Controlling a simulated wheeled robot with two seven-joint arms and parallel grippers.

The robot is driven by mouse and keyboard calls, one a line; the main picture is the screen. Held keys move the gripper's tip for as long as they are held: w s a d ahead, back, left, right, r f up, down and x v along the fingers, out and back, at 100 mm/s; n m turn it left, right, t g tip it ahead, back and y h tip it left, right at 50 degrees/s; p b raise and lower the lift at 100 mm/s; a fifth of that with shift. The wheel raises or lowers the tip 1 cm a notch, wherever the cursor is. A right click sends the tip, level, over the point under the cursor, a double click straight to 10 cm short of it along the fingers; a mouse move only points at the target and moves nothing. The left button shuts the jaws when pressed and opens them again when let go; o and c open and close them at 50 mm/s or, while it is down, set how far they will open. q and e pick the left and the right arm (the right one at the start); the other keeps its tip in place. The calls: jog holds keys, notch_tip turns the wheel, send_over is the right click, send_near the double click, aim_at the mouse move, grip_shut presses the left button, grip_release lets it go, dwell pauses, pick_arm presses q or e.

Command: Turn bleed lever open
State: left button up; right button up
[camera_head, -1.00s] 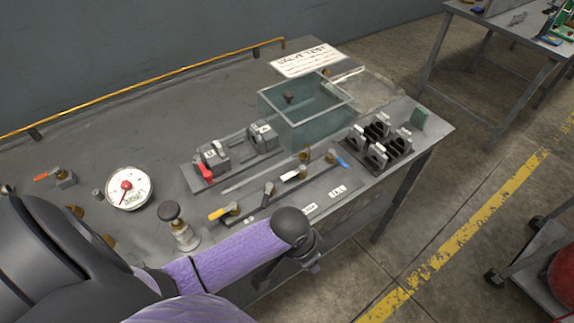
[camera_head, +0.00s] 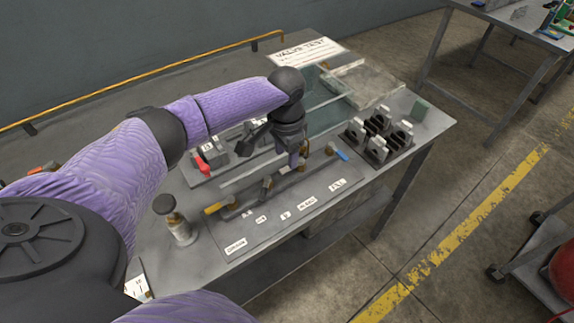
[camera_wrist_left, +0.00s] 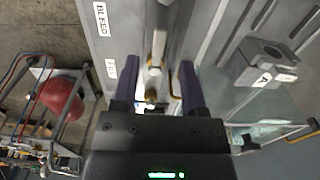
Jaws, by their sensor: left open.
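My left gripper (camera_head: 296,160) points down over the row of levers on the bench panel, fingers open. In the left wrist view its two purple fingers (camera_wrist_left: 159,64) stand on either side of a pale rod-like part (camera_wrist_left: 158,47) with a brass end (camera_wrist_left: 151,97); contact cannot be told. A label reading BLEED (camera_wrist_left: 103,18) lies to the left of that part. In the head view, a yellow lever (camera_head: 214,208) and a blue lever (camera_head: 341,154) show on either side of the gripper. The white lever between them is hidden behind it. The right gripper is not in view.
A black-knobbed fitting (camera_head: 174,222) stands left of the levers. A block with a red handle (camera_head: 202,165), a clear tank (camera_head: 326,120) and a rack of black clips (camera_head: 378,140) stand nearby. The bench front edge is clear.

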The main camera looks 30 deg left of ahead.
aim_at(287, 168)
pick_arm(q)
notch_tip(287, 168, down, 3)
jog(key=shift+f+b, duration=0.2)
jog(key=shift+b, duration=0.15)
grip_shut()
